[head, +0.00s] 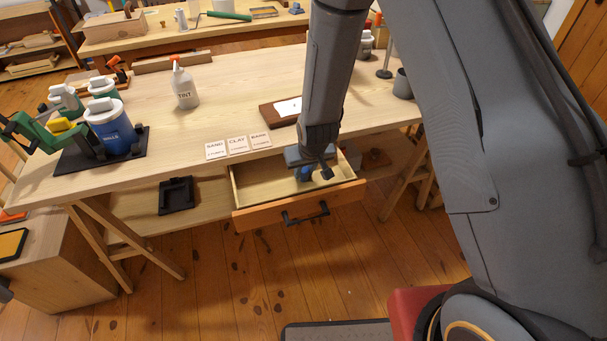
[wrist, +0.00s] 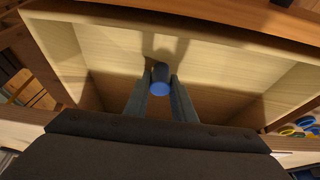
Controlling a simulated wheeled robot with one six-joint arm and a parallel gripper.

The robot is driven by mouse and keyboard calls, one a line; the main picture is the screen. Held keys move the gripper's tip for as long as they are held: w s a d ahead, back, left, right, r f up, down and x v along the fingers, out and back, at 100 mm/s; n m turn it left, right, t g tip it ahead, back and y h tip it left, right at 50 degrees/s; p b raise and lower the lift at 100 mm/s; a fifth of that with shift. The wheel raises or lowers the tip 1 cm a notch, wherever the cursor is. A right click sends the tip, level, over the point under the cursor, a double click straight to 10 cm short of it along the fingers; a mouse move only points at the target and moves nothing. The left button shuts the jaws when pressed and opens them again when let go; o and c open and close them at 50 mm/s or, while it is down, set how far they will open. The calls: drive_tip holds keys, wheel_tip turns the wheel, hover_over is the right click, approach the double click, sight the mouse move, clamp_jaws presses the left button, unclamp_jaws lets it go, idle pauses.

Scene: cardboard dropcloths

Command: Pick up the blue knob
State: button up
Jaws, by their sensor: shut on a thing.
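The blue knob (wrist: 160,80) is a short cylinder with a bright blue end and a darker side. In the wrist view it sits between the two fingertips of my gripper (wrist: 160,90), which is shut on it. In the head view my gripper (head: 308,172) reaches down into an open drawer (head: 253,187) under the workbench. There the arm and fingers mostly hide the knob. I cannot tell whether the knob touches the drawer floor.
The drawer's wooden walls stand around my gripper, and its front has a black handle (head: 305,215). The workbench top (head: 225,115) overhangs behind it. On top are label cards (head: 237,145), a spray bottle (head: 184,85) and a blue tub (head: 110,127).

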sight(304, 169)
drive_tip(key=shift+r, duration=0.1)
wheel_tip(304, 169, up, 8)
drive_tip(key=shift+r+p, duration=0.1)
drive_tip(key=shift+p, duration=0.5)
drive_tip(key=shift+r+p, duration=0.8)
drive_tip(key=shift+r, duration=0.05)
